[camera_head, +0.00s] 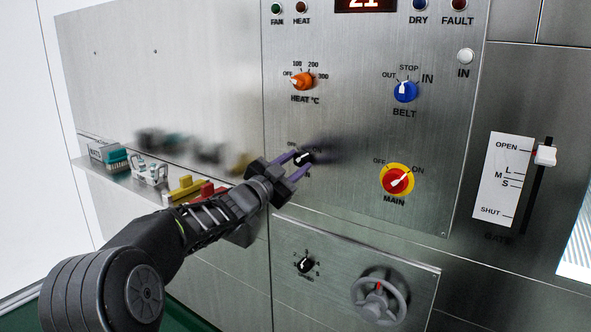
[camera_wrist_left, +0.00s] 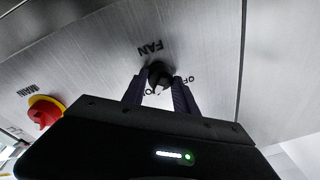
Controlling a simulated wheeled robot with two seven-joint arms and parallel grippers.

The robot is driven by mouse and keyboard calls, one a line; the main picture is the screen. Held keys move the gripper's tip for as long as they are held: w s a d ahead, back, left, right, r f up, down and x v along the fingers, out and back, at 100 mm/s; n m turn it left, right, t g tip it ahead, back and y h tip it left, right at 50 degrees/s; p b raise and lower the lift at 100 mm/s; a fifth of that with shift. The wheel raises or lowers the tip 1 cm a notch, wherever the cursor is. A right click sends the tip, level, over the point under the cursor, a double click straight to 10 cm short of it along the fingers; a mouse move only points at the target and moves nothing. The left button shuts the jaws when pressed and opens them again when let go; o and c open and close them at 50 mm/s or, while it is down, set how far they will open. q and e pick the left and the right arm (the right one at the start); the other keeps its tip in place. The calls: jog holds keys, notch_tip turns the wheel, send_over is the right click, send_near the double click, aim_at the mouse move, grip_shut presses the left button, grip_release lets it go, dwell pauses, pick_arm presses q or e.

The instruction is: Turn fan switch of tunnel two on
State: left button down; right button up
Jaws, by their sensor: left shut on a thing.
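The fan switch is a small black rotary knob (camera_head: 304,157) with a white pointer, on the steel control panel (camera_head: 350,130). In the wrist view the knob (camera_wrist_left: 160,73) shows beside an upside-down FAN label, with OFF and ON lettering partly hidden by the fingers. My left gripper (camera_head: 296,160) reaches in from the left and its two purple-grey fingers are shut on the knob from both sides; they also show in the wrist view (camera_wrist_left: 158,92). Which mark the pointer faces is hard to tell. My right gripper is out of view.
Nearby are the orange heat knob (camera_head: 302,82), blue belt knob (camera_head: 405,91) and red-yellow main switch (camera_head: 397,181). A dark green FAN lamp (camera_head: 277,8) is above. A shelf (camera_head: 128,184) with small items is left; a handwheel (camera_head: 380,297) is below.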

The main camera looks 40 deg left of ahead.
pick_arm(q)
jog(key=shift+m, duration=0.4)
jog(key=c, duration=1)
grip_release()
jog(key=shift+o, duration=0.2)
jog(key=s+f, duration=0.1)
jog(key=s, duration=0.6)
jog(key=shift+s, duration=0.4)
